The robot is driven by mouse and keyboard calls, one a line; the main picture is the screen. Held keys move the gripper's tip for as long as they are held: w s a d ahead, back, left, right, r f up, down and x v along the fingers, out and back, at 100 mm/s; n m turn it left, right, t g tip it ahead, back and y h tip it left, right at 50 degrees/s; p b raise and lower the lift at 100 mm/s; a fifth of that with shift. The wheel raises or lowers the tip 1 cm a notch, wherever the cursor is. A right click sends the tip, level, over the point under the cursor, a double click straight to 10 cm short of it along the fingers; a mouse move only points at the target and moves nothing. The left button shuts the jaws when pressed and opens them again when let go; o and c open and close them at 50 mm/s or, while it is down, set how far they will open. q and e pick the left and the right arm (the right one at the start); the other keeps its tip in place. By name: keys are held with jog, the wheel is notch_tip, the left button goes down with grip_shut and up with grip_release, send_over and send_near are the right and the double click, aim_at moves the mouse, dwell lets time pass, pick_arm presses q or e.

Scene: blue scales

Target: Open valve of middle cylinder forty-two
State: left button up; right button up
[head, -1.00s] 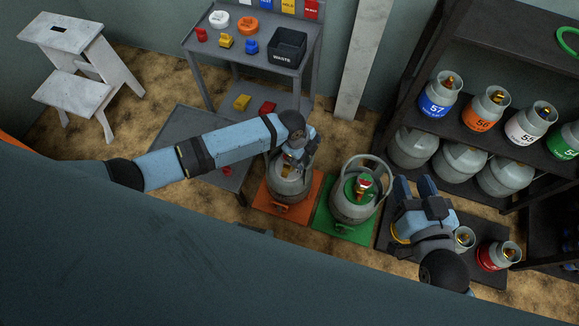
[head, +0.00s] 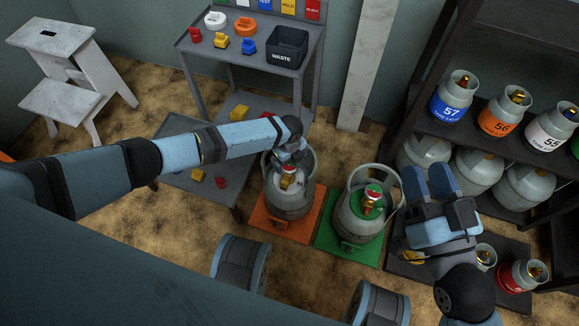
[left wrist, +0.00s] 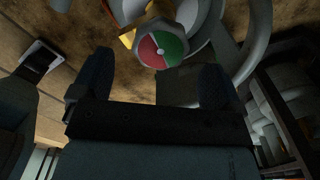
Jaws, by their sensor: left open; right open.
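A grey cylinder (head: 288,200) with an open collar stands on an orange scale (head: 264,224). Its brass valve (head: 288,181) shows in the collar. A second grey cylinder (head: 361,222), with a green ring and a red-topped valve (head: 372,195), stands on a green scale (head: 372,253). No number forty-two is readable on either. My left gripper (head: 290,158) is over the back of the orange-scale cylinder's collar. In the left wrist view it is open (left wrist: 155,78), with a red-and-green valve knob (left wrist: 162,48) just beyond its fingertips. My right gripper (head: 427,185) is open and empty, right of the green-scale cylinder.
A dark scale (head: 500,303) at the right holds a red-banded cylinder (head: 518,277) and another small one. A rack (head: 480,118) of cylinders stands behind. A bench (head: 240,58) with a waste bin (head: 287,47) is at the back. A step stool (head: 60,85) stands left.

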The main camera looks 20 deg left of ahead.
aim_at(289, 165)
pick_arm(q)
jog(key=shift+f+b, duration=0.45)
jog(key=shift+f, duration=1.15)
pick_arm(e)
jog(key=shift+w+a+f+g, duration=0.1)
jog(key=shift+f+g, duration=0.3)
jog(key=shift+f, duration=0.65)
pick_arm(q)
jog(key=c, duration=0.9)
pick_arm(e)
jog(key=shift+r, duration=0.1)
jog(key=shift+r, duration=0.1)
